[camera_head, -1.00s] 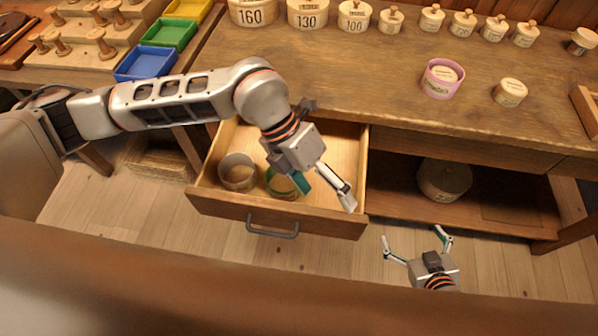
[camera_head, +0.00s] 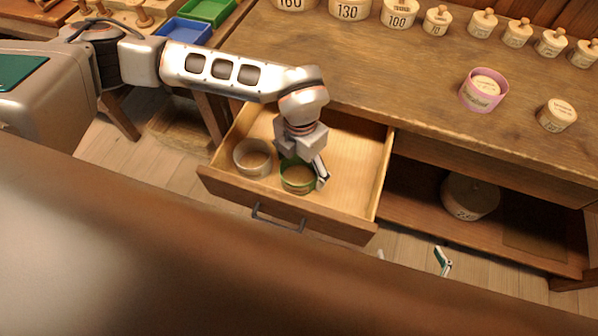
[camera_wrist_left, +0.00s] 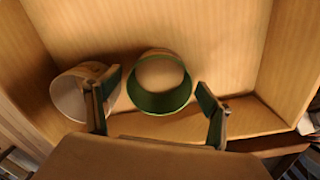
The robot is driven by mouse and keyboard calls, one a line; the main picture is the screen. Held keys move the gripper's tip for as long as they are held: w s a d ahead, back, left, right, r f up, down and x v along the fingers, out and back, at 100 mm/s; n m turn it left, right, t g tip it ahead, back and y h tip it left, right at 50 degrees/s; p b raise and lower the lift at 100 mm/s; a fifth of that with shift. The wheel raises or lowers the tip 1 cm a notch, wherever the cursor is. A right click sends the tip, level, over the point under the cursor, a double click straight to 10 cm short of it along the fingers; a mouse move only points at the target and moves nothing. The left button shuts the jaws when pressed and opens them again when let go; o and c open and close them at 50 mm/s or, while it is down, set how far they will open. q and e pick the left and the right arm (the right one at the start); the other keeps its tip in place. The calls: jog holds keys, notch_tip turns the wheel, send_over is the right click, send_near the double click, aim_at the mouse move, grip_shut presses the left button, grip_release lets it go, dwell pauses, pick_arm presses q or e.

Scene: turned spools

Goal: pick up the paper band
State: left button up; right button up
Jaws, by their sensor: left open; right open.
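Two hollow bands stand in the open drawer. One is a green band (camera_head: 298,180), also in the left wrist view (camera_wrist_left: 158,102); the other is a pale band (camera_head: 252,158), to its left, also in the left wrist view (camera_wrist_left: 70,97). A pink band (camera_head: 484,90) is around a spool on the bench. My left gripper (camera_head: 304,172) is open over the green band. In the left wrist view its fingers (camera_wrist_left: 158,92) flank the green band, and the left finger partly covers the pale band. Finger height is unclear. My right gripper (camera_head: 412,260) is open, low and mostly hidden.
The drawer (camera_head: 345,165) is pulled out, its walls close around the bands, with bare floor to their right. Several numbered spools stand along the bench back (camera_head: 400,70). A large spool (camera_head: 470,194) sits on the lower shelf. Colored trays (camera_head: 185,32) are at upper left.

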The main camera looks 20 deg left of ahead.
pick_arm(q)
notch_tip(320, 180, down, 2)
jog(key=shift+f, duration=0.1)
jog(key=c, duration=0.9)
jog(key=shift+r, duration=0.2)
